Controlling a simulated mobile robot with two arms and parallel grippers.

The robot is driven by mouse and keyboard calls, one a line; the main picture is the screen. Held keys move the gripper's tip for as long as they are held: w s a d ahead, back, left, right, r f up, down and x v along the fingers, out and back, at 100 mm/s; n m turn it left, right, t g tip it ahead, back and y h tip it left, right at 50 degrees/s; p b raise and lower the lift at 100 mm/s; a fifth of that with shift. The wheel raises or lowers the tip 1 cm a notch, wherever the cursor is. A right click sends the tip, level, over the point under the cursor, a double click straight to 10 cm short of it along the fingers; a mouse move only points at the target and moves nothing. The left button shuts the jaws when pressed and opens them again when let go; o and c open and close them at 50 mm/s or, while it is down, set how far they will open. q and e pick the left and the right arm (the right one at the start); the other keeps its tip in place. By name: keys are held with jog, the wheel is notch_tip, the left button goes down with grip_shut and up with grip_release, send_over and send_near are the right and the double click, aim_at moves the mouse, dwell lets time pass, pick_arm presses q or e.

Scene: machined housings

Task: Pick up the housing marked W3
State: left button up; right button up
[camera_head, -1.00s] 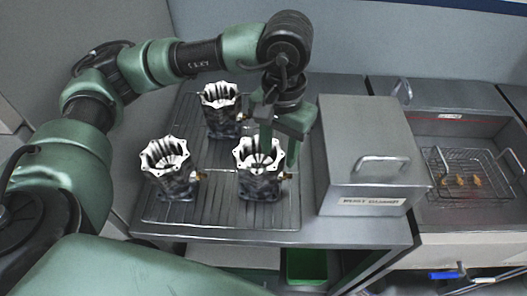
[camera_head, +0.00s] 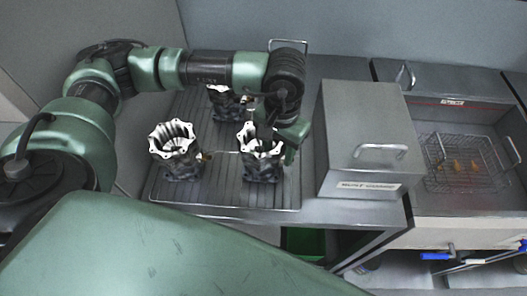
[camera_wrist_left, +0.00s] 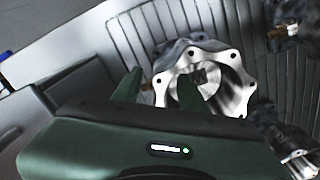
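Three cast metal housings with scalloped bright rims stand upright on the ribbed tray. In the head view one is at the front right (camera_head: 262,165), one at the front left (camera_head: 176,152) and one at the back (camera_head: 228,105), partly hidden by my arm. I cannot read a W3 mark on any of them. My left gripper (camera_head: 278,146) is at the front right housing. In the left wrist view its two fingers are apart, with this housing's rim (camera_wrist_left: 177,84) showing between them. One finger overlaps the housing's opening, the other is outside. I cannot tell whether they touch it. My right gripper is not in view.
The ribbed tray (camera_head: 222,195) lies on a metal bench. A grey box with a handle (camera_head: 362,130) stands close to the right of it. Farther right is a sink-like basin with a wire basket (camera_head: 465,170). A green bin (camera_head: 303,241) is below.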

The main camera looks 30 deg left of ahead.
pick_arm(q)
grip_shut()
jog(key=shift+w+r, duration=0.1)
dwell(1.2)
